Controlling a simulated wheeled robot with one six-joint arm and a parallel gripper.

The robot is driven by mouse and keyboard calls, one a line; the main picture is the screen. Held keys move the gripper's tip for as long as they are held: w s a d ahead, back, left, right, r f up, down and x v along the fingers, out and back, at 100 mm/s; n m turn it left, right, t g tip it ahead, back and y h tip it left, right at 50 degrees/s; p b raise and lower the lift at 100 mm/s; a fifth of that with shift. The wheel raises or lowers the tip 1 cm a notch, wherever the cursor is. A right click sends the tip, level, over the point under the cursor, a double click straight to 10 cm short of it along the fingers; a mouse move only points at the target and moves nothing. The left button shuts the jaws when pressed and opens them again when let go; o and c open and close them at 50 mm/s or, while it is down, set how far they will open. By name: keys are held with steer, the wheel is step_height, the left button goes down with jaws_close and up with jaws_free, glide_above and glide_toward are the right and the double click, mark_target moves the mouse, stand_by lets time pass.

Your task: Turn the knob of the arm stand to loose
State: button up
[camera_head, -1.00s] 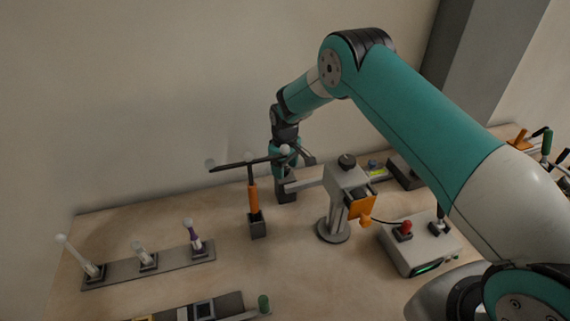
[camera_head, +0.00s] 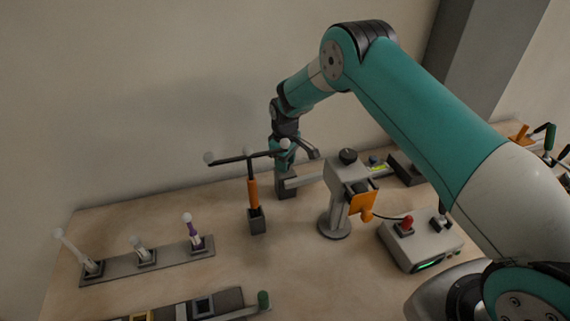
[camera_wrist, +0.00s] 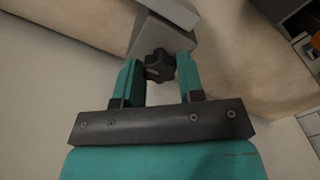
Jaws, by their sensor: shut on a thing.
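In the wrist view, a black star-shaped knob (camera_wrist: 160,66) sits on the end of a grey block (camera_wrist: 160,38). The two teal fingers of my gripper (camera_wrist: 158,76) are on either side of the knob and are shut on it. In the head view, my gripper (camera_head: 284,160) points down at the dark block (camera_head: 286,186) near the wall. A light grey arm (camera_head: 305,181) runs from this block toward the grey stand (camera_head: 341,182). The gripped knob is hidden there behind my gripper. Whether it is loose or tight cannot be told.
An orange post with a dark crossbar (camera_head: 253,195) stands close left of my gripper. A grey box with a red knob (camera_head: 418,243) is at the right. A rack with several pegs (camera_head: 170,259) is at the left.

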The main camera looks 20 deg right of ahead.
steer(key=n+b, duration=0.3)
steer(key=n, duration=0.1)
steer(key=shift+f, duration=0.15)
steer(key=n+b, duration=0.2)
steer(key=n, duration=0.2)
steer(key=shift+n+b, duration=0.3)
steer(key=shift+n, duration=0.1)
steer(key=n+b, duration=0.1)
steer(key=n, duration=0.3)
steer(key=shift+n, duration=0.3)
steer(key=n+b, duration=0.1)
steer(key=n, duration=0.4)
steer(key=shift+r, duration=0.2)
steer(key=o, duration=0.9)
step_height(320, 180, up, 17)
steer(key=b, duration=0.2)
steer(key=shift+r+b, duration=0.2)
steer(key=shift+b, duration=0.2)
